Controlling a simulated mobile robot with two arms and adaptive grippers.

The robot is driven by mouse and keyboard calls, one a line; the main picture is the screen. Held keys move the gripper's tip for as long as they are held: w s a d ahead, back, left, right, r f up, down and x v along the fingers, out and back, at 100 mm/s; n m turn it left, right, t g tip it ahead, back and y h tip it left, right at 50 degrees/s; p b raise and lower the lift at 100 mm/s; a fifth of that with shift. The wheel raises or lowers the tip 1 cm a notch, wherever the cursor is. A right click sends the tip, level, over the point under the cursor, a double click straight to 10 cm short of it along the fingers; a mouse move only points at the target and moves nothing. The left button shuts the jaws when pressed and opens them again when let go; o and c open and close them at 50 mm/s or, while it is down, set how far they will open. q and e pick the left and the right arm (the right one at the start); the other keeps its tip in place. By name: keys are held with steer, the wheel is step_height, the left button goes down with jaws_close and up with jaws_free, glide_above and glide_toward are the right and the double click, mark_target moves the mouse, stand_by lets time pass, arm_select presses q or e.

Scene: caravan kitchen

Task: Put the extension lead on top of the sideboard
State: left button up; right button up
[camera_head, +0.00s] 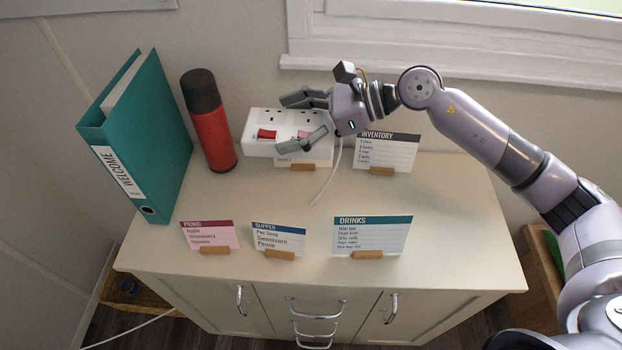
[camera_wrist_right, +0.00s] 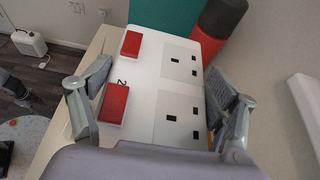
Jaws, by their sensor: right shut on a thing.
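The extension lead (camera_head: 262,147) is a white block with sockets and red switches, over the back of the sideboard (camera_head: 290,205) near the wall. I cannot tell whether it touches the top. Its white cable (camera_head: 328,178) trails down toward the front. My right gripper (camera_head: 303,119) reaches in from the right and is shut on the extension lead. In the right wrist view the extension lead (camera_wrist_right: 160,90) fills the space between the two fingers (camera_wrist_right: 150,112), with two red switches and two sockets visible. My left gripper is not in view.
A teal binder (camera_head: 150,140) and a red bottle with black cap (camera_head: 209,120) stand left of the lead. Cards on wooden feet stand along the front, including the drinks card (camera_head: 372,234). The inventory card (camera_head: 387,153) stands right of the lead.

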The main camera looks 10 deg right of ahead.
steer(key=shift+s+f, duration=0.25)
steer(key=shift+f, duration=0.05)
steer(key=f+p, duration=0.1)
steer(key=f, duration=1.3)
steer(key=shift+s, duration=0.2)
steer(key=shift+f, duration=2.3)
steer(key=shift+f, duration=0.1)
steer(key=shift+f, duration=0.1)
steer(key=o, duration=1.9)
